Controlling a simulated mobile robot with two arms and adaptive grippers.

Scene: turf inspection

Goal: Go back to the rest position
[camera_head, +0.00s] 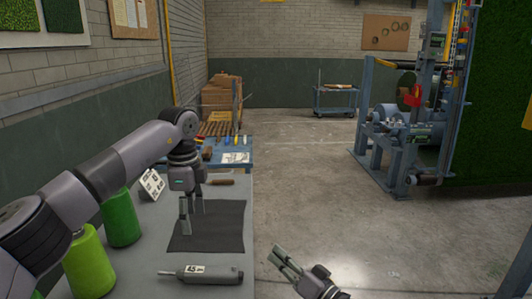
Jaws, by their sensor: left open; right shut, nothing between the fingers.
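My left gripper (191,209) hangs from my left arm above the dark mat (222,228) on the grey table. Its fingers point down and stand apart, with nothing between them. My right gripper (277,256) shows at the lower middle, over the floor to the right of the table. Its fingers point up and to the left, lie close together and hold nothing. Most of my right arm is out of view.
A grey tool labelled 45 (212,274) lies at the table's near edge. Green rolls (121,219) stand at the left under my arm. A white card (152,184) stands behind. A blue-grey machine (410,130) is at the right. The concrete floor (330,200) is clear.

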